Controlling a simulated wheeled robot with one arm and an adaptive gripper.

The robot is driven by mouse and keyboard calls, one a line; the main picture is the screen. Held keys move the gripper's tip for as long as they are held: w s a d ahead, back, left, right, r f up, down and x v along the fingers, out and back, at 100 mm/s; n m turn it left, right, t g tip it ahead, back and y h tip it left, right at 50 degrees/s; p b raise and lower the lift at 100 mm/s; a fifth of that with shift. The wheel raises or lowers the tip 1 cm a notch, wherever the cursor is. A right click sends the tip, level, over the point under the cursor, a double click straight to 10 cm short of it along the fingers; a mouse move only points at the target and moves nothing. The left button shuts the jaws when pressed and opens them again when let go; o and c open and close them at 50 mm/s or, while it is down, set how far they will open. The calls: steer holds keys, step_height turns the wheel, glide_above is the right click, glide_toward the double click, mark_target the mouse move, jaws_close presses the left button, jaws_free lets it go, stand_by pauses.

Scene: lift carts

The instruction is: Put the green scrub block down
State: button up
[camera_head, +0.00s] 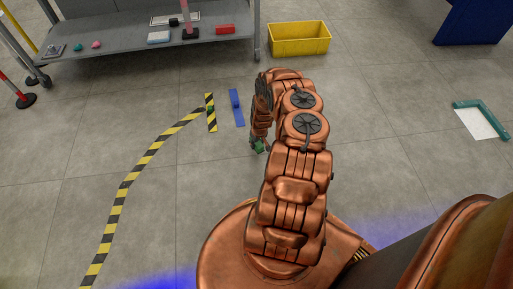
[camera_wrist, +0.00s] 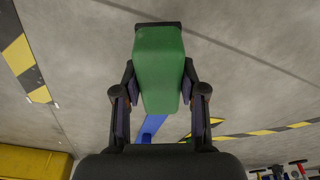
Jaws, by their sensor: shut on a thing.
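The green scrub block (camera_wrist: 160,65) sits between the two fingers of my gripper (camera_wrist: 159,90) in the wrist view, with a dark layer along its far end. My gripper is shut on it. My arm hides much of the gripper there. I cannot tell whether the block touches the floor.
A yellow bin (camera_head: 298,46) stands behind my arm. A grey cart (camera_head: 120,38) with several small items is at back left. A blue strip (camera_head: 237,108) and black-yellow tape (camera_head: 150,152) lie left. Open floor (camera_head: 390,130) is right.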

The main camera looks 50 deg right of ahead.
mark_target(257, 146)
steer(key=shift+w+d, duration=0.1)
steer(key=shift+w, duration=0.25)
steer(key=shift+f+b, duration=0.95)
steer(key=shift+f, duration=0.8)
steer(key=shift+f, duration=0.15)
steer(key=o, duration=1)
